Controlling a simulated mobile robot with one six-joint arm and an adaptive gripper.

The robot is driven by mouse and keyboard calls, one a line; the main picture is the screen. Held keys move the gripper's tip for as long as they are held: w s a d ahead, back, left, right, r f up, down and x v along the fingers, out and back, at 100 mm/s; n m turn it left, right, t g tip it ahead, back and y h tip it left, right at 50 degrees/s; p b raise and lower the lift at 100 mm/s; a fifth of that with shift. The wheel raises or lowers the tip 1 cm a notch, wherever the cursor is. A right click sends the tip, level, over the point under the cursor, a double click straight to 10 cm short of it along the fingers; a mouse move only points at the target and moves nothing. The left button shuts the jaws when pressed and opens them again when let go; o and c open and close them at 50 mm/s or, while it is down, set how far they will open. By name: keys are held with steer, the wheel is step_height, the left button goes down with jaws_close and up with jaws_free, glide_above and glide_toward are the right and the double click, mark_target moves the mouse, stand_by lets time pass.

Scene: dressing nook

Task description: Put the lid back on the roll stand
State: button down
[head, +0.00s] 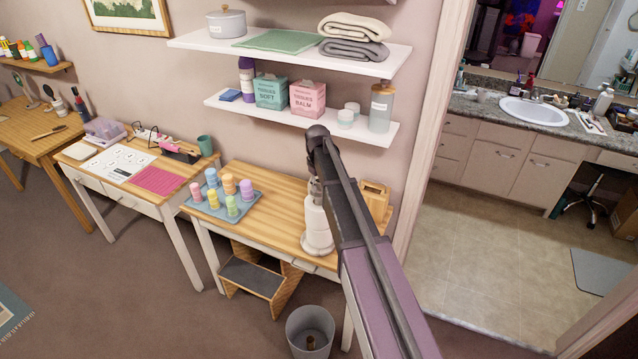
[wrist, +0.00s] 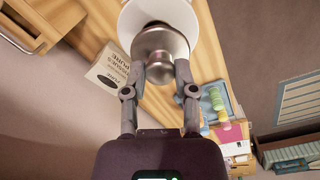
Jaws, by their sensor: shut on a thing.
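My gripper (wrist: 163,74) is shut on the knob of a silver metal lid (wrist: 160,45) in the wrist view. The white roll stand (head: 317,228) stands upright near the front right of the wooden table in the head view. Its white round shape (wrist: 135,18) shows behind the lid in the wrist view. The lid overlaps the stand in that view; I cannot tell whether they touch. In the head view my arm comes down over the stand and covers part of its right side and top.
A blue tray (head: 222,212) with several pastel rolls stands left of the stand. A wooden box (head: 376,192) is at the table's right, and a white tissue box (wrist: 108,78) lies close by the lid. Shelves (head: 300,118) hang above; a grey bin (head: 310,332) stands below.

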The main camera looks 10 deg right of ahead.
steer(key=shift+c, duration=1.6)
jaws_free()
steer(key=o, duration=0.3)
steer(key=shift+r, duration=0.1)
steer(key=shift+r+p, duration=3.4)
steer(key=shift+p, duration=0.1)
jaws_close()
